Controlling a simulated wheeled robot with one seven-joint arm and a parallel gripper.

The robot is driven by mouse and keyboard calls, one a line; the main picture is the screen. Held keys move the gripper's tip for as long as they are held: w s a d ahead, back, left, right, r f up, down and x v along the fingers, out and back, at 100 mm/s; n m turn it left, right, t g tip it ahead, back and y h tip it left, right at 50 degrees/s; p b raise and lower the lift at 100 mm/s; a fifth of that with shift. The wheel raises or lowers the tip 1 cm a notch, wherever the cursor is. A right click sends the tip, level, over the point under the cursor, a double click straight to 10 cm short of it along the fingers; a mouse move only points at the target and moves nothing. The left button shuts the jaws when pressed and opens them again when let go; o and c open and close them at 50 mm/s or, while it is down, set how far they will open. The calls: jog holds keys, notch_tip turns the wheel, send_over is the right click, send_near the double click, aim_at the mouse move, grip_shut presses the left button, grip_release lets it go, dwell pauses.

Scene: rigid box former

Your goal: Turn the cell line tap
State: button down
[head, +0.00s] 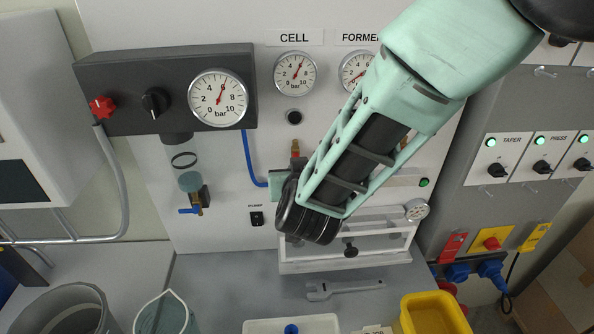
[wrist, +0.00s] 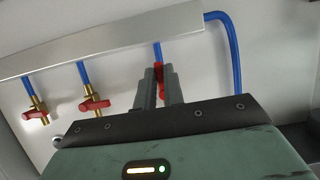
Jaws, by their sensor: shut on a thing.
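In the wrist view my gripper (wrist: 159,88) is shut on a red tap handle (wrist: 160,72) at the end of a blue hose. The fingers hide most of this tap, so its angle is hard to tell. Two more brass taps with red handles, a middle one (wrist: 94,103) and a left one (wrist: 36,114), hang beside it, clear of the fingers. In the head view a brass fitting (head: 295,147) shows below the CELL gauge (head: 295,73), just above my gripper's body. My arm hides the fingers and the other taps there.
A dark regulator block (head: 120,72) with a red knob (head: 102,107) and a large gauge (head: 218,97) stands at the left. Below are a spanner (head: 345,289) and a yellow bin (head: 432,314).

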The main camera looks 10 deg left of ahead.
jog(key=c, duration=1.5)
grip_release()
jog(key=b+v, duration=0.4)
jog(key=v, duration=1.3)
jog(key=shift+s, duration=0.2)
jog(key=shift+d, duration=0.15)
